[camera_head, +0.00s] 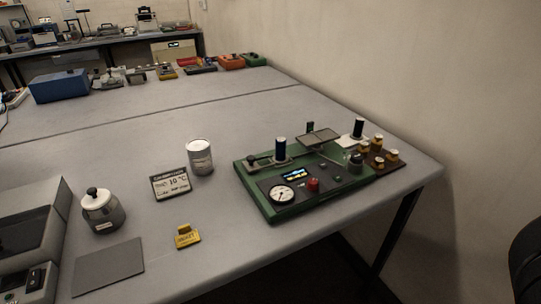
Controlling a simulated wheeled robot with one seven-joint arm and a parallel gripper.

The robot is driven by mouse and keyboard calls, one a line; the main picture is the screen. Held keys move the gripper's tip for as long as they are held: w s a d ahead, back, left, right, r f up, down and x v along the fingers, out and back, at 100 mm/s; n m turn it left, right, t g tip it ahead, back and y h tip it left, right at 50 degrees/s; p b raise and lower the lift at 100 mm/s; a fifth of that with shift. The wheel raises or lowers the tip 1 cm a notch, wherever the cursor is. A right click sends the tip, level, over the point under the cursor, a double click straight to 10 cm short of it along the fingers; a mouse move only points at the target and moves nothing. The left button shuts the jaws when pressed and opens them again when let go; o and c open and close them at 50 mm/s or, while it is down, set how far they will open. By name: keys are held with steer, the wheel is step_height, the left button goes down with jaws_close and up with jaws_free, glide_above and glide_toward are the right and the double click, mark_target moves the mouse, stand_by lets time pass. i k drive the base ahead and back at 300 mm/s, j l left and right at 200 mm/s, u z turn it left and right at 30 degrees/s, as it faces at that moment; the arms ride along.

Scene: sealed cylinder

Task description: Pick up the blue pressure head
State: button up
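Two small dark blue upright cylinders could be the pressure head; I cannot tell which one is meant. One dark blue cylinder (281,147) stands on the left back part of a green base unit (262,205). The other dark blue cylinder (358,127) stands by a small white plate near the unit's far right corner. Both are small in the view, and their lower details are hard to make out. My gripper is not in view.
The green unit carries a round gauge (282,194) and a red knob (313,184). Brass-coloured weights (377,141) sit on a brown board beside it. A silver can (200,157), display (170,183), yellow tag (187,236) and lidded jar (103,211) stand left. A wall rises behind.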

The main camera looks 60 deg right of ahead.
mark_target(280, 158)
steer(key=j+z, duration=0.5)
steer(key=z, duration=0.2)
steer(key=k+j+z, duration=0.1)
steer(key=z, duration=0.2)
steer(key=j, duration=0.1)
